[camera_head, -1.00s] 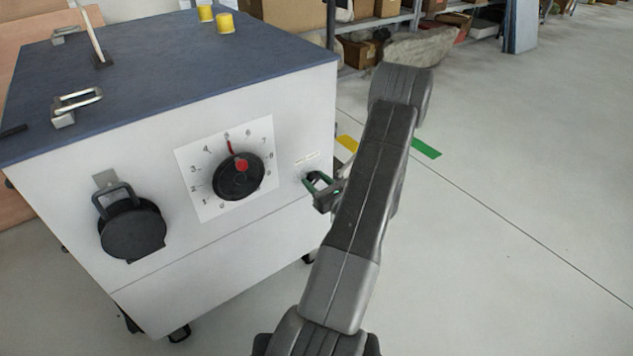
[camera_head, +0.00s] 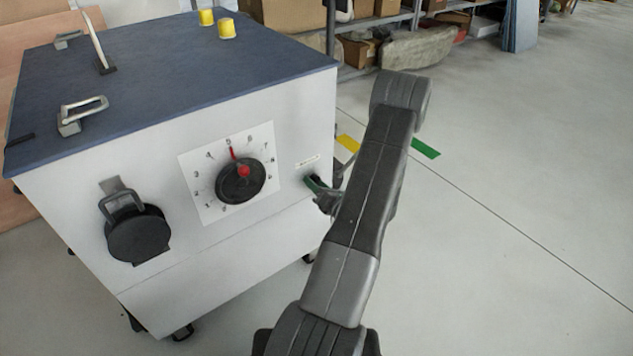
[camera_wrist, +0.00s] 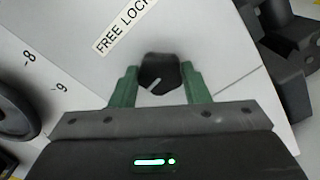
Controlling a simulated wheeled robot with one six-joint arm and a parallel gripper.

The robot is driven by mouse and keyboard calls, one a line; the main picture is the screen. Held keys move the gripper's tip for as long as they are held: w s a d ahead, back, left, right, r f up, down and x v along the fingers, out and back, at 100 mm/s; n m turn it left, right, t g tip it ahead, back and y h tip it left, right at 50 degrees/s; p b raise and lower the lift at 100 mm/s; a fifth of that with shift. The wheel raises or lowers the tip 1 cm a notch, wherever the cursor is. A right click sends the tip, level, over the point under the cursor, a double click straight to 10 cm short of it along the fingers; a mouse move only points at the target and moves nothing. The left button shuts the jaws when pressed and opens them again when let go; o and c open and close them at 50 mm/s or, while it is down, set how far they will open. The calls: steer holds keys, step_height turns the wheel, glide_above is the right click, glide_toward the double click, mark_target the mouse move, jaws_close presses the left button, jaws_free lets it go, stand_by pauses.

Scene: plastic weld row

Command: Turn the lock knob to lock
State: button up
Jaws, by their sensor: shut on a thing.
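The lock knob (camera_wrist: 158,72) is a small black knob with a short white mark on its face, seen in the wrist view under a "FREE LOCK" label (camera_wrist: 122,25). My gripper (camera_wrist: 159,68) is shut on it, one green finger on each side. The white mark slants in the picture, and I cannot tell which word it stands for. In the head view, my gripper (camera_head: 316,184) is at the right end of the white cabinet front, just below the small label (camera_head: 307,162). The knob is hidden there by the fingers.
A large black dial (camera_head: 241,182) with a red pointer near 5 sits left of the lock knob. A black round cover (camera_head: 138,236) with a handle is further left. The cabinet's blue top (camera_head: 160,80) carries metal handles and two yellow caps (camera_head: 226,28). Floor to the right is clear.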

steer(key=m+p, duration=0.3)
steer(key=m, duration=0.7)
steer(key=shift+p, duration=0.4)
steer(key=shift+m, duration=0.4)
steer(key=o, duration=1)
steer(key=p+v, duration=0.1)
steer(key=v, duration=1.3)
steer(key=shift+w+a, duration=0.1)
steer(key=shift+w, duration=0.05)
